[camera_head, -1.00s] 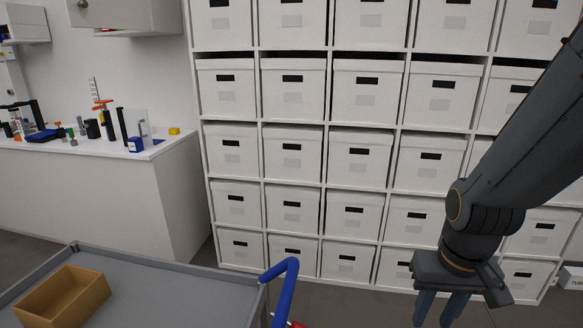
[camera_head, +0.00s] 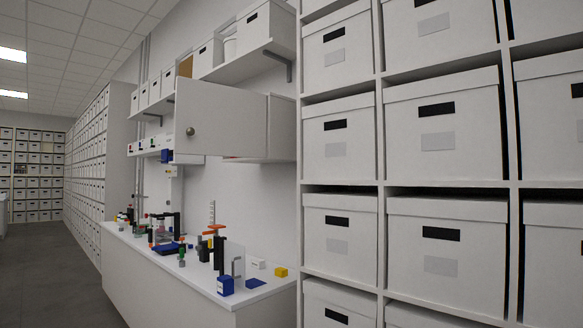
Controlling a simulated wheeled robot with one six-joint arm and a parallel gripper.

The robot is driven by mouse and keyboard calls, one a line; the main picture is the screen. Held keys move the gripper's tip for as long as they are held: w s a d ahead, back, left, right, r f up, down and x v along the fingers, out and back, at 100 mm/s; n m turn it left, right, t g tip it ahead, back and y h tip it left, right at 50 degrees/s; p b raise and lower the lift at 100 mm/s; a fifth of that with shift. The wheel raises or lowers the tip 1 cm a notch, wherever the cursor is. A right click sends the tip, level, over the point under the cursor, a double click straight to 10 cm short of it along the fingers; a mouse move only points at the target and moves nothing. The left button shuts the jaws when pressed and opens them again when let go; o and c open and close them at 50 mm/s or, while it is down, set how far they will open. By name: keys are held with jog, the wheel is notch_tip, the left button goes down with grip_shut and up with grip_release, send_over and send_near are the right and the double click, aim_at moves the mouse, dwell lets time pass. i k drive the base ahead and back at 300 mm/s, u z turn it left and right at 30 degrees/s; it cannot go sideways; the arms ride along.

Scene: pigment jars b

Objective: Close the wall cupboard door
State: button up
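The wall cupboard (camera_head: 281,128) hangs above the bench, left of the shelving. Its white door (camera_head: 228,122) stands open, swung out from the cupboard body. A round knob (camera_head: 190,131) sits near the door's left edge. The inside of the cupboard is mostly hidden behind the door. My gripper and arm are out of view.
Below is a white bench (camera_head: 180,275) holding several small tools, blue blocks and a yellow block (camera_head: 281,272). A shelf (camera_head: 245,66) with boxes runs above the cupboard. Tall shelving with white boxes (camera_head: 337,142) fills the right. Grey floor (camera_head: 50,270) is clear at left.

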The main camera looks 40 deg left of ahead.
aim_at(213, 119)
jog(key=i, duration=0.9)
jog(key=u, duration=2.1)
jog(key=i, duration=1)
jog(key=u, duration=0.1)
